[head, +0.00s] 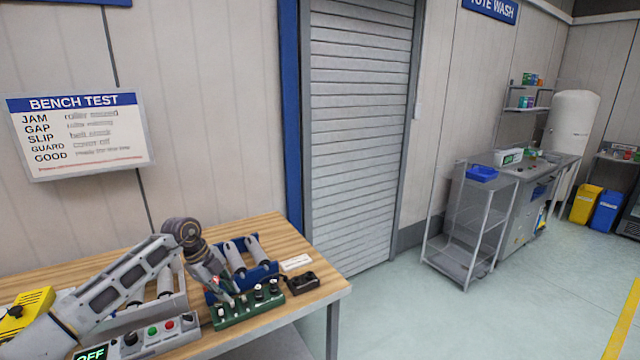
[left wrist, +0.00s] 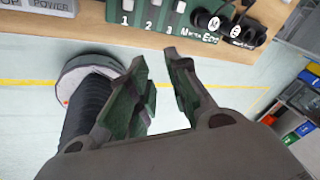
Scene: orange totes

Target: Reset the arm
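My left arm comes in from the left of the head view, over the wooden bench (head: 190,250). My left gripper (head: 232,298) points down by the green switch panel (head: 262,306); whether it touches the panel cannot be told there. In the left wrist view the left gripper (left wrist: 155,57) has its two fingers apart with nothing between them. The green panel (left wrist: 207,36), with white switches marked 1, 2 and 3 and black knobs, lies just beyond the fingertips. My right gripper is not in view.
A blue roller fixture (head: 262,272) stands behind the panel. A grey control box (head: 145,345) with coloured buttons and an OFF display sits at the front left. A yellow device (head: 28,308) is further left. Open floor (head: 450,310) lies right of the bench.

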